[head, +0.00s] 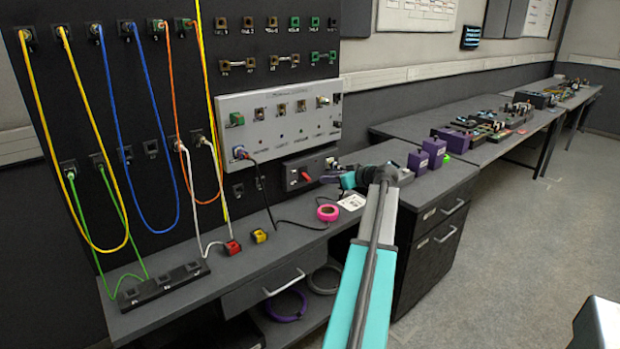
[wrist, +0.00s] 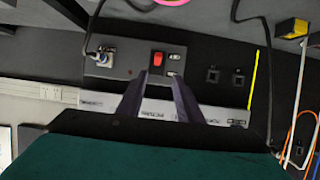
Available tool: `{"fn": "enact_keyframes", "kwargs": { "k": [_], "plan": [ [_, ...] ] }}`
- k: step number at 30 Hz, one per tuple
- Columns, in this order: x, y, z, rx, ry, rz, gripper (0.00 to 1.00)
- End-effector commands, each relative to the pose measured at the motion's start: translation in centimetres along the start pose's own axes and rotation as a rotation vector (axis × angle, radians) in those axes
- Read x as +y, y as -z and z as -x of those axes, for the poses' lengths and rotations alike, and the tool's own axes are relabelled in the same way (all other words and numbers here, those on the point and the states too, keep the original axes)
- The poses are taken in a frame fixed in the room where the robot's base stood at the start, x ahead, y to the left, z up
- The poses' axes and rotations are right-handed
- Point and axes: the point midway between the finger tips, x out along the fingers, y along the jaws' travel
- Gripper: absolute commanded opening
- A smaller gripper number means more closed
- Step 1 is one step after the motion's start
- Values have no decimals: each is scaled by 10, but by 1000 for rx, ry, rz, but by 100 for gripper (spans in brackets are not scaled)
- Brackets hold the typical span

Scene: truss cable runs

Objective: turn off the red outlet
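A dark outlet box (head: 325,158) sits low on the black panel, under the light grey panel. Its red switch (head: 305,176) shows on its front. In the wrist view, which is upside down, the red switch (wrist: 156,59) lies just beyond and between my fingertips. A plug with a dark cable (wrist: 101,55) is in the box's left side there. My gripper (wrist: 158,76) is open, with a gap between its two fingers and nothing held. In the head view my gripper (head: 332,179) points left toward the box; its fingertips are too small to judge contact.
A dark cable (head: 265,205) hangs from the grey panel to the bench. Purple boxes (head: 418,161) stand to the right. Yellow and red blocks (head: 259,236) lie at the left.

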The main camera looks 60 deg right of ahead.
Motion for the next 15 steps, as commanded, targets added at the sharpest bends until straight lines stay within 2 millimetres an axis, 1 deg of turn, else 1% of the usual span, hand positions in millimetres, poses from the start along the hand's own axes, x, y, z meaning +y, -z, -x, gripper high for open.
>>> {"fn": "enact_keyframes", "kwargs": {
  "k": [9,15],
  "plan": [
    [9,-3,6,0,-12,-5,33],
    [12,-3,0,-1,-14,-7,33]
  ]
}}
